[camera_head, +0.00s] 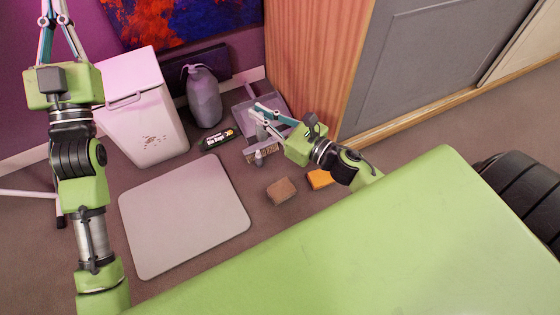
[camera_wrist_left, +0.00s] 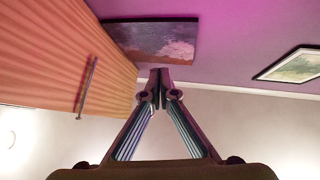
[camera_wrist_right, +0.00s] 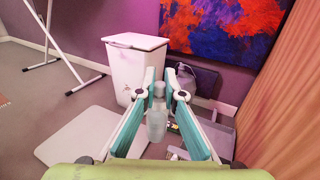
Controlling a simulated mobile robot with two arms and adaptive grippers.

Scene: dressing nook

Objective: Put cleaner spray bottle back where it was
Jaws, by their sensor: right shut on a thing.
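The spray bottle (camera_wrist_right: 157,118), pale grey and translucent, stands upright between the fingers of my right gripper (camera_wrist_right: 166,78) in the right wrist view. The right gripper (camera_head: 257,111) is shut on it. In the head view this gripper is over the floor by the grey tray, and the fingers partly hide the bottle. My left gripper (camera_wrist_left: 160,78) is raised, with its fingertips together and nothing between them. Its fingers also show at the top left of the head view (camera_head: 57,20).
The grey tray (camera_head: 243,104) is beside the wooden cabinet (camera_head: 315,55). A brown block (camera_head: 281,190), an orange block (camera_head: 320,179) and a flat pale mat (camera_head: 185,215) lie on the floor.

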